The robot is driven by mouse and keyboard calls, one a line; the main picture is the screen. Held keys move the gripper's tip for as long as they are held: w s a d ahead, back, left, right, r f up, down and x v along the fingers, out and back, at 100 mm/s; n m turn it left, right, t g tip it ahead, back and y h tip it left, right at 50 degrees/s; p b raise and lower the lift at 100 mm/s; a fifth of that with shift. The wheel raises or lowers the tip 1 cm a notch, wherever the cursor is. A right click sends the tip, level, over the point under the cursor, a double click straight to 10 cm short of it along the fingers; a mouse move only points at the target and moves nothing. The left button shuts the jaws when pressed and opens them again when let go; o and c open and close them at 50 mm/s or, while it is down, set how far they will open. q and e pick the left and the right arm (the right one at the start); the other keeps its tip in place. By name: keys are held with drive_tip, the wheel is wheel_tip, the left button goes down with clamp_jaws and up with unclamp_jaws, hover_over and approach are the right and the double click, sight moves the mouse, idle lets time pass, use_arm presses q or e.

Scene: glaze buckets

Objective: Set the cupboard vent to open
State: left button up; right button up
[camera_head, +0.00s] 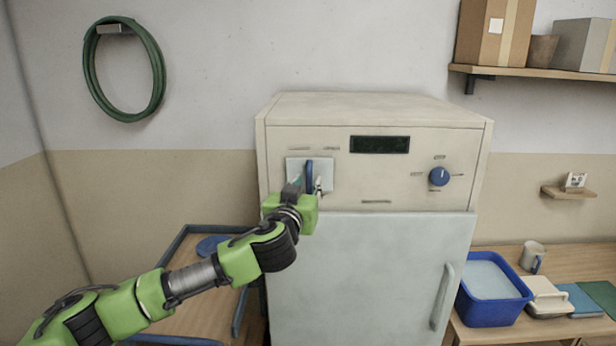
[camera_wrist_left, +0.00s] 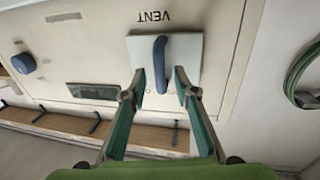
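The cupboard (camera_head: 375,265) is a cream cabinet with a pale door. Its vent control is a blue lever (camera_head: 309,172) on a pale square plate (camera_head: 326,174) at the panel's upper left. The lever stands roughly upright; marks above the plate are too small to read. In the left wrist view, which is turned over, the lever (camera_wrist_left: 160,62) shows beside the word VENT (camera_wrist_left: 154,16). My left gripper (camera_wrist_left: 161,78) is open, one finger on each side of the lever's end. Contact cannot be told. In the head view, the gripper (camera_head: 307,187) partly covers the plate. My right gripper is out of view.
A blue dial (camera_head: 439,176) and dark display (camera_head: 380,144) share the panel. A side table (camera_head: 188,309) stands left. A blue bucket (camera_head: 492,290) and a mug (camera_head: 532,256) stand on the right bench. A shelf with boxes (camera_head: 495,32) is above; a green hose (camera_head: 124,68) hangs left.

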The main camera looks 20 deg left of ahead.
use_arm(q)
drive_tip(key=shift+w, duration=0.75)
drive_tip(key=shift+c, duration=0.4)
clamp_jaws()
